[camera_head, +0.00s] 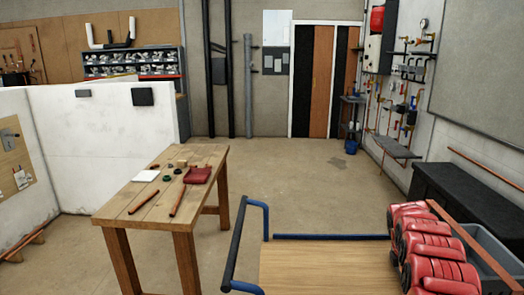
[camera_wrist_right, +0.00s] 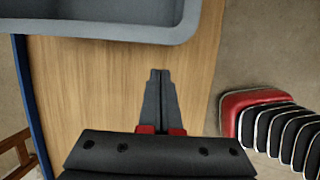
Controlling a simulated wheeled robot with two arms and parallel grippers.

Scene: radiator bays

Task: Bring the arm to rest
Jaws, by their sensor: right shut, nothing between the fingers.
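My right gripper (camera_wrist_right: 160,73) shows in the right wrist view. Its two dark fingers are together, with nothing between them. They are seen against the light wooden top of a cart (camera_wrist_right: 90,85), and a grey bin (camera_wrist_right: 100,30) lies beyond the tips. The gap between fingertips and wood cannot be judged. In the head view the right gripper cannot be made out. My left gripper is in neither view.
The cart's wooden top (camera_head: 320,265) has a blue rail (camera_head: 246,235) at its left. A wooden workbench (camera_head: 150,205) with small parts stands beyond it. A grey bin (camera_head: 485,240) and black bench (camera_head: 470,195) are at right. The middle floor is clear.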

